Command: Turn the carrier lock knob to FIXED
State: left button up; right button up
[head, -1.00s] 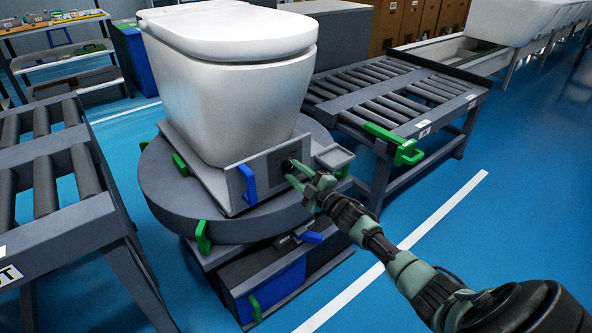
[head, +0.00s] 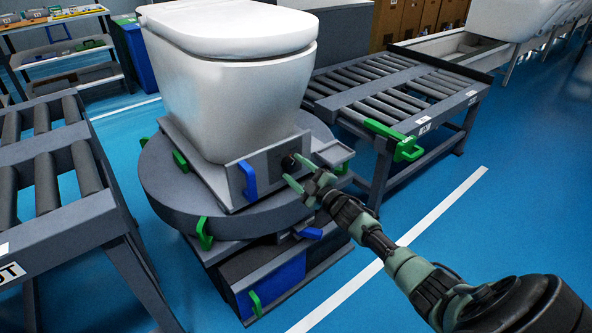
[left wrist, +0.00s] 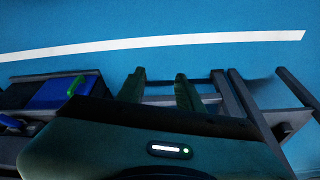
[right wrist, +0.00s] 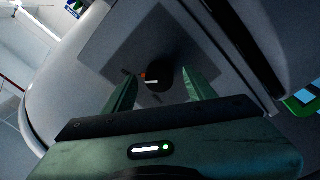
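The dark round lock knob (head: 289,163) is on the grey front plate of the carrier (head: 268,168) under the white toilet (head: 235,85). In the right wrist view the knob (right wrist: 160,77) shows a small white mark and a small orange mark beside it. My right gripper (head: 298,171) is open in front of the plate. Its fingertips (right wrist: 160,88) lie on either side of the knob in that view; I cannot tell whether they touch it. My left gripper (left wrist: 160,88) is open and empty, seen only in the left wrist view. No FIXED label is readable.
The carrier sits on a round grey turntable (head: 165,200) with blue and green handles. A blue handle (head: 248,181) stands just left of the knob. Roller conveyors stand at left (head: 60,212) and right (head: 345,108). Blue floor (head: 470,250) at right is clear.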

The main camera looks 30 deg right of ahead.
pick_arm(q)
jog(key=shift+r, duration=0.1)
pick_arm(e)
jog(key=shift+s, duration=0.1)
jog(key=shift+s, duration=0.35)
pick_arm(q)
jog(key=s+p+x, duration=0.1)
jog(key=x, duration=0.5)
jog(key=shift+f+p, duration=0.4)
pick_arm(e)
jog(key=s, duration=0.7)
jog(key=shift+d+f, duration=0.2)
jog(key=shift+d, duration=0.1)
pick_arm(q)
jog(key=shift+w, duration=0.1)
pick_arm(e)
jog(key=shift+w, duration=0.1)
